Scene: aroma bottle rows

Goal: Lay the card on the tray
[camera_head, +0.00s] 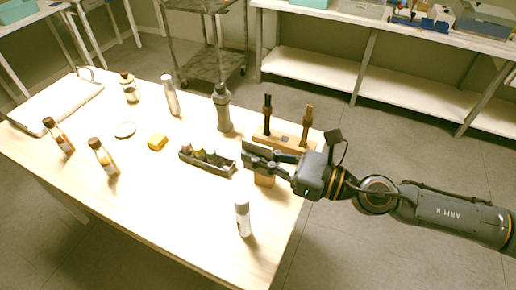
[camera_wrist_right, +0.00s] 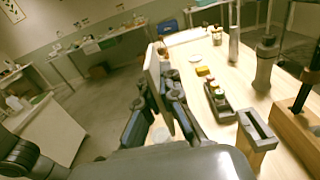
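The white tray (camera_head: 48,110) lies at the far left end of the table; it also shows at the far end in the right wrist view (camera_wrist_right: 188,36). My right gripper (camera_head: 262,158) is over the table's right side, far from the tray. Its fingers (camera_wrist_right: 160,105) are closed around a thin upright card (camera_wrist_right: 153,74), which looks grey and stands edge-on between them. In the head view the card (camera_head: 256,147) is dark and partly covered by the fingers. A wooden block with a dark slotted top (camera_wrist_right: 257,128) stands just below the gripper. My left gripper is not in view.
A dark rack of small bottles (camera_head: 207,160) and a white-capped bottle (camera_head: 243,219) stand near the gripper. The front middle of the table is clear.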

